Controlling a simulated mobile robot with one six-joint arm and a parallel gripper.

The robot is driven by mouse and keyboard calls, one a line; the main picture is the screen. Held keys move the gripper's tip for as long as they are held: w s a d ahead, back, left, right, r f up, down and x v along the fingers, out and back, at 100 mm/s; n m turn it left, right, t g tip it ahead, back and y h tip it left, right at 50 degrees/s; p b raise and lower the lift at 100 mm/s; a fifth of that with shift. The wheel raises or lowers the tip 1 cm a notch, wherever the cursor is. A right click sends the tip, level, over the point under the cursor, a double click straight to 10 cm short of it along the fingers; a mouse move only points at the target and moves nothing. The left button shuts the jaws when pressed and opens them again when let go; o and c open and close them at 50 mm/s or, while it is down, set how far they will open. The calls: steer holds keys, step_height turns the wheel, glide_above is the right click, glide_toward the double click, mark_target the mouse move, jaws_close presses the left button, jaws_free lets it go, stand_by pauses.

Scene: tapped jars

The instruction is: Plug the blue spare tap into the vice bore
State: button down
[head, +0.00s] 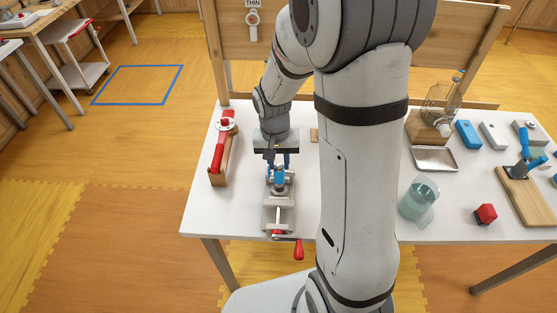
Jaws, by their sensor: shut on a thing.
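The blue spare tap (280,177) shows as a small blue piece just below my gripper (278,163). My gripper points down over the vice and is shut on the tap. The grey metal vice (279,216) stands near the left front of the white table, with a red-ended handle (298,250) hanging over the front edge. The tap is over or at the back part of the vice. The bore is hidden by the tap and gripper, so I cannot tell whether the tap is in it or above it.
A wooden stand with a red tool (220,150) is left of the vice. My arm covers the table's middle.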

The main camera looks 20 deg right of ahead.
steer(key=shift+f+b, duration=1.25)
steer(key=shift+f, duration=0.25)
steer(key=c, duration=1.1)
jaws_free()
steer(key=shift+d+r, duration=0.1)
steer(key=shift+o, duration=0.2)
steer(key=shift+c, duration=1.3)
steer(key=shift+o, duration=0.9)
